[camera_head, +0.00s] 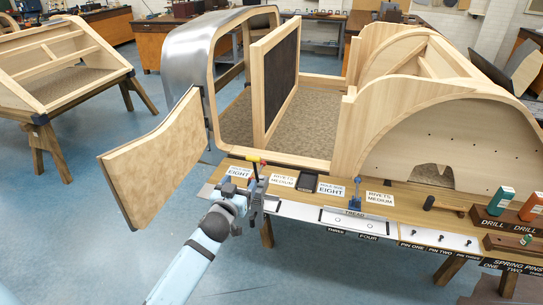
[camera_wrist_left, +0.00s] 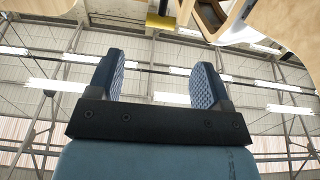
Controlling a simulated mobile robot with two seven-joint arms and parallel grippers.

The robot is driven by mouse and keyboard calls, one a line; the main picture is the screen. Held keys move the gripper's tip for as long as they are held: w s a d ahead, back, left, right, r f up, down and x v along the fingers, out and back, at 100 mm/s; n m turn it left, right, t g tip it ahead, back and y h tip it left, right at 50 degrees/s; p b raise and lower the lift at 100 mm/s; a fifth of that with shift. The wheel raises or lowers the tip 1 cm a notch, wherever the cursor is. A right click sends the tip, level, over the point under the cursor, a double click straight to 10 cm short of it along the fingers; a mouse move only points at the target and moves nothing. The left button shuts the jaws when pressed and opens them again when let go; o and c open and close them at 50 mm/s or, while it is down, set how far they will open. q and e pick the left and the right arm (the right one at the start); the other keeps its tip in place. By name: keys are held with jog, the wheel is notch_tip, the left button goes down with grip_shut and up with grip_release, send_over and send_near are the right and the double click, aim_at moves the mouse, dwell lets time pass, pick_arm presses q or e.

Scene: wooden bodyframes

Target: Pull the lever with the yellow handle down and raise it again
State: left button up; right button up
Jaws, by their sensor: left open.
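The lever's yellow handle (camera_head: 253,157) shows in the head view just beyond my left gripper, at the near edge of the wooden bench, with a small red part beside it. In the left wrist view the yellow handle (camera_wrist_left: 160,21) is at the top centre, beyond the fingertips and apart from them. My left gripper (camera_head: 258,181) is open with nothing between its fingers; both ridged pads show in the left wrist view (camera_wrist_left: 158,72). The gripper and wrist hide the lower part of the lever in the head view. My right gripper is not in view.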

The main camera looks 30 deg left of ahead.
aim_at(252, 160)
pick_arm(q)
jog(key=x, duration=0.4)
jog(key=p+x, duration=0.1)
jog(key=x, duration=0.8)
jog(key=shift+w+a+r, duration=0.1)
jog(key=shift+r, duration=0.3)
jog(key=shift+w+a, duration=0.15)
jog(key=shift+w, duration=0.3)
